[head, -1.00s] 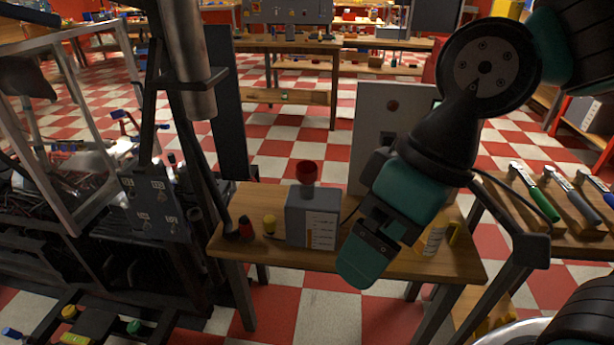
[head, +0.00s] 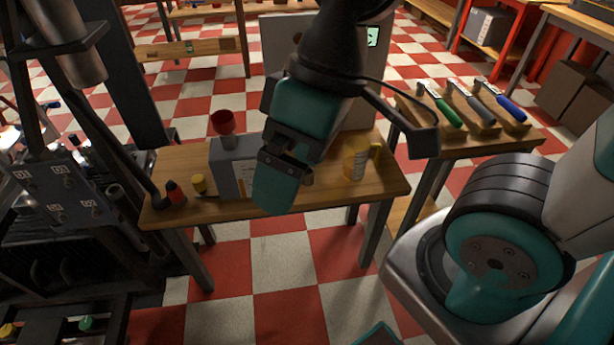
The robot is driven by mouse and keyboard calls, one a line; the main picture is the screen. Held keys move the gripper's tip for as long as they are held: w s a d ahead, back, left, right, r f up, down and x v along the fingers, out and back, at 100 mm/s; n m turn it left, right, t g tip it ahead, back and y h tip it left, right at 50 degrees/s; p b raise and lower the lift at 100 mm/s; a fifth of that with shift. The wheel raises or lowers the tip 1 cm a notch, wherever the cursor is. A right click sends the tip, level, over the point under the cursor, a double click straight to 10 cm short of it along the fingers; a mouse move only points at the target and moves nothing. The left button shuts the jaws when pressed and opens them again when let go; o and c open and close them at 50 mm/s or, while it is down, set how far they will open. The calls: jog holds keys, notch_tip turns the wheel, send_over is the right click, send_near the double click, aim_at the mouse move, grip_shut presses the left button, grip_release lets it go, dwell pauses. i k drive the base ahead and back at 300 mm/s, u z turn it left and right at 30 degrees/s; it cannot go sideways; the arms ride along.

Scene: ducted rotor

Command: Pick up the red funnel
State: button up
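The red funnel (head: 222,121) stands upright on top of a grey box (head: 222,165) on the wooden table. It is a small red cup shape with a grey part under it. My gripper (head: 272,185), teal and dark grey, hangs in front of the table, to the right of the funnel and in front of the box's right side. It is apart from the funnel. Its fingers are seen from behind and overlap, so their opening does not show.
On the table (head: 290,203) are a yellow object (head: 198,184), a red and black object (head: 175,193) and a yellow mug (head: 357,158). A side table with several coloured-handle tools (head: 441,107) stands at the right. A dark metal frame (head: 60,200) is close on the left.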

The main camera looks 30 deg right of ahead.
aim_at(224, 122)
jog(key=u, duration=1.25)
jog(key=i, duration=1.3)
jog(key=z, duration=2.05)
